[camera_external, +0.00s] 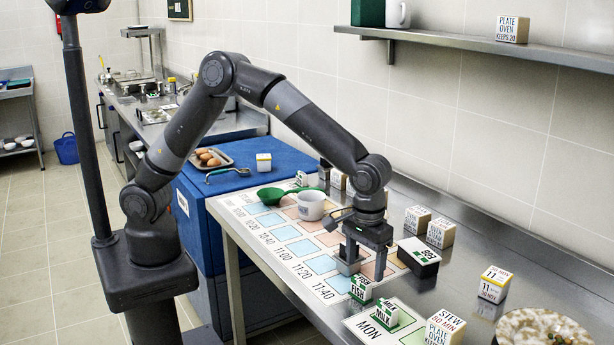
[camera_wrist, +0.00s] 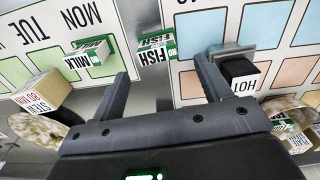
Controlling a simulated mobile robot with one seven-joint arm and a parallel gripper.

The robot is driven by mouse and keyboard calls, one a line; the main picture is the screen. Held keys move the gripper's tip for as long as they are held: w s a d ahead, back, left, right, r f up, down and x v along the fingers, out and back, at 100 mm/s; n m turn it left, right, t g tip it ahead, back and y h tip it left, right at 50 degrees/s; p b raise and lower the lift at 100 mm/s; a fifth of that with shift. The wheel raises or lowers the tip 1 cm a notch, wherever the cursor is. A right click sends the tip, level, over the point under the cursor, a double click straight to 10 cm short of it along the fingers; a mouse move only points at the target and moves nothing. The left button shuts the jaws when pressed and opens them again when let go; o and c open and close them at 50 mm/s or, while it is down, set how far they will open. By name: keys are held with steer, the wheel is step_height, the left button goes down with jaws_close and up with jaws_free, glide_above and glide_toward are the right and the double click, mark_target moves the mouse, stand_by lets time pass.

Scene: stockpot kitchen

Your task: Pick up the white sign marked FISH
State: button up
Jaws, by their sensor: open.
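The white sign marked FISH (camera_external: 361,288) has a green part and stands at the front edge of the printed chart, below and in front of my gripper (camera_external: 364,262). In the wrist view the FISH sign (camera_wrist: 153,55) appears upside down, ahead of the gap between my two fingers (camera_wrist: 164,72). My gripper is open and empty, with fingers apart. I see no contact between the fingers and the sign.
A similar MILK sign (camera_wrist: 88,57) stands left of FISH in the wrist view. A block marked HOT (camera_wrist: 243,82) is close to my right finger there.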

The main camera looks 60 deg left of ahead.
mark_target(362, 280)
steer(key=f, duration=0.5)
steer(key=shift+s+d, duration=0.1)
steer(key=shift+s, duration=0.25)
steer(key=shift+c, duration=0.4)
steer(key=c, duration=1)
steer(key=shift+r, duration=0.1)
